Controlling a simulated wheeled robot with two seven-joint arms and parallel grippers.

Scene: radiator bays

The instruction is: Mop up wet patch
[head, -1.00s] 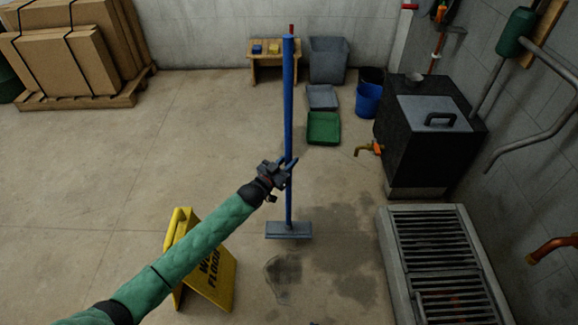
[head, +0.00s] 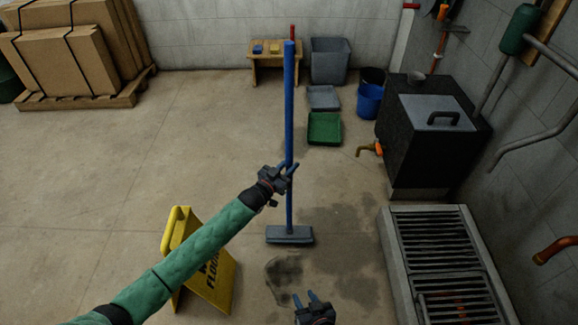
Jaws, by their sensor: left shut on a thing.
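A mop with a blue handle (head: 289,110) stands nearly upright, its flat grey head (head: 289,235) on the floor. My left gripper (head: 287,172) is shut on the handle, below its middle. A dark, glossy wet patch (head: 283,275) lies on the concrete just in front of the mop head, apart from it. Larger dull dark stains (head: 350,228) spread to the right of it.
A yellow wet-floor sign (head: 205,265) stands left of the patch, behind my left arm. A metal floor grate (head: 440,240) and a black box unit (head: 425,150) are at the right. A green tray (head: 324,128), blue bucket (head: 369,98) and wooden bench (head: 265,72) stand behind.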

